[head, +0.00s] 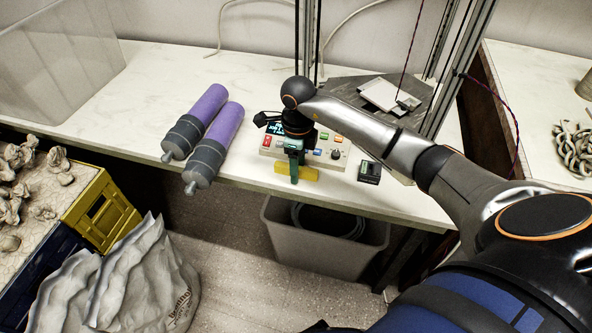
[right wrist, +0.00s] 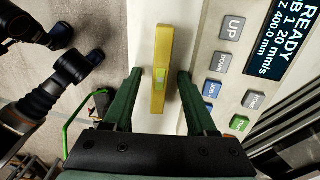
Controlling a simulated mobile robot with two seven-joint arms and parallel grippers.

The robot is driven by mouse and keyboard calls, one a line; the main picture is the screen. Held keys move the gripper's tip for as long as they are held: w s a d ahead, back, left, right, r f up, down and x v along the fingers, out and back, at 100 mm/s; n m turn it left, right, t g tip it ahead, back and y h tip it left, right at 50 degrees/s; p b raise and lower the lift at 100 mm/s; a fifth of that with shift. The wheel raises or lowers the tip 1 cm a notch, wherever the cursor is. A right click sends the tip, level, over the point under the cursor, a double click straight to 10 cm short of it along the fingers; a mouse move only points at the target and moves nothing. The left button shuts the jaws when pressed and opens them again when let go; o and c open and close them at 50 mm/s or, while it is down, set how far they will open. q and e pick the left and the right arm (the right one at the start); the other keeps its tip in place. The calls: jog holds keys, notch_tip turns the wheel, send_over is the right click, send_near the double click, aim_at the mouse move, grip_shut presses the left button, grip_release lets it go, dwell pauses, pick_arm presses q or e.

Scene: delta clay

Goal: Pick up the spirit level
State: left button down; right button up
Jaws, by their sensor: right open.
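The spirit level is a yellow bar with a green vial. In the right wrist view the spirit level (right wrist: 161,42) lies between the fingers of my right gripper (right wrist: 160,74), with a gap on each side. In the head view the level (head: 309,173) lies at the front edge of the white bench, in front of the control box. My right gripper (head: 293,174) points down over it there, open, and hides its middle. My left gripper is not seen.
The control box (head: 267,147) with buttons and a display stands right behind the level. Two purple-grey cylinders (head: 209,108) lie to the left. A small black device (head: 369,172) sits to the right. A grey bin (head: 318,250) stands below the bench (head: 160,75).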

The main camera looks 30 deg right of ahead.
grip_shut()
jog(key=shift+r, duration=0.15)
dwell(0.6)
